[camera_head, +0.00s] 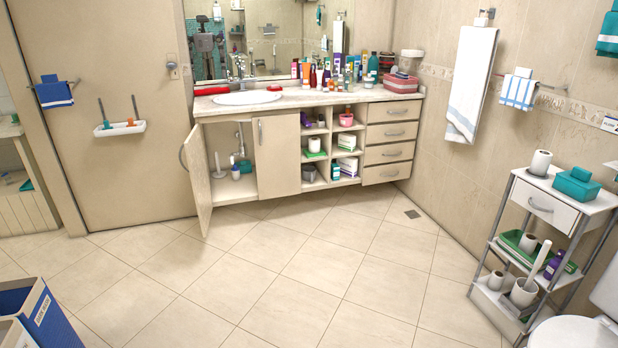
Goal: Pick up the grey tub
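I see no tub that is clearly grey. A small greyish round container (309,173) sits in the lowest left compartment of the vanity's open shelves, too small to make out well. A pale, see-through tub with a white lid (410,61) stands at the right end of the vanity counter, behind pink stacked boxes. Either could be the grey tub; I cannot tell which. Neither of my grippers is in view.
The vanity (282,168) stands at the back, its left door (197,180) swung open. Bottles crowd the counter's right half. A shelf trolley (553,208) and toilet are at the right; a blue box (41,316) is front left. The tiled floor (285,278) between is clear.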

